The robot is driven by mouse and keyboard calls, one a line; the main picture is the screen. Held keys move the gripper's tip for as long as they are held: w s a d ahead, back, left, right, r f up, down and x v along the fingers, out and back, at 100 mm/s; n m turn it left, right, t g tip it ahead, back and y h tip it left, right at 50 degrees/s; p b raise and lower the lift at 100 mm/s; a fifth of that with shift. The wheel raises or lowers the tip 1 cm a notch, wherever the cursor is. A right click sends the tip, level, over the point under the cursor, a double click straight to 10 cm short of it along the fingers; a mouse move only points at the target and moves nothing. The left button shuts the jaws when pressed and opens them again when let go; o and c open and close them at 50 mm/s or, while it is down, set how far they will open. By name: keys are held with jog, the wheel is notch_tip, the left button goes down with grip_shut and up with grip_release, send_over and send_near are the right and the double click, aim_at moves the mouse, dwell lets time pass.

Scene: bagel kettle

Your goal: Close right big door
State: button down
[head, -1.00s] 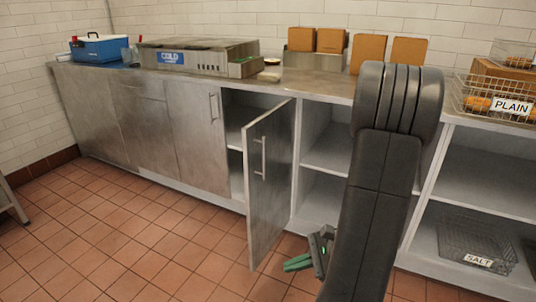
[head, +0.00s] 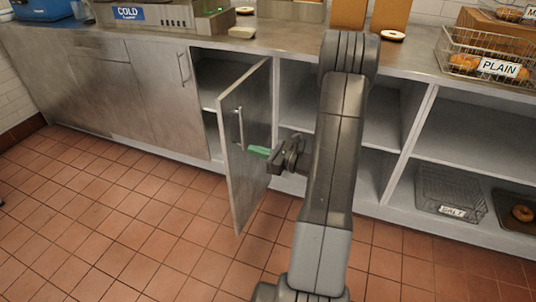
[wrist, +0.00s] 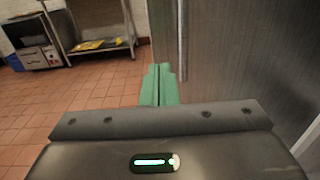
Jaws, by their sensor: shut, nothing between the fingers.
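The right big door (head: 232,165) is a grey metal cabinet door standing open, jutting out from the counter. Its outer face, with a vertical bar handle (head: 239,128), is turned toward my arm. My gripper (head: 257,152) is at the right of this outer face, below and right of the handle. Its green fingers are together and empty. In the wrist view the fingers (wrist: 160,84) point ahead, with the door (wrist: 235,50) on the right and the handle (wrist: 183,40) just beyond the fingertips. I cannot tell if they touch the door.
The open compartment (head: 210,85) is left of the door, beside a closed door (head: 170,90). Open shelves (head: 465,140) with a SALT basket (head: 450,195) are at the right. A PLAIN basket (head: 480,62) stands on the counter. The tiled floor (head: 120,220) is clear. A metal rack (wrist: 100,40) is farther off.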

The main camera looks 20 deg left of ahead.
aim_at(228, 142)
jog(key=a, duration=0.4)
jog(key=w+a, duration=0.1)
jog(key=a, duration=0.2)
jog(key=shift+b, duration=0.35)
jog(key=shift+a, duration=0.1)
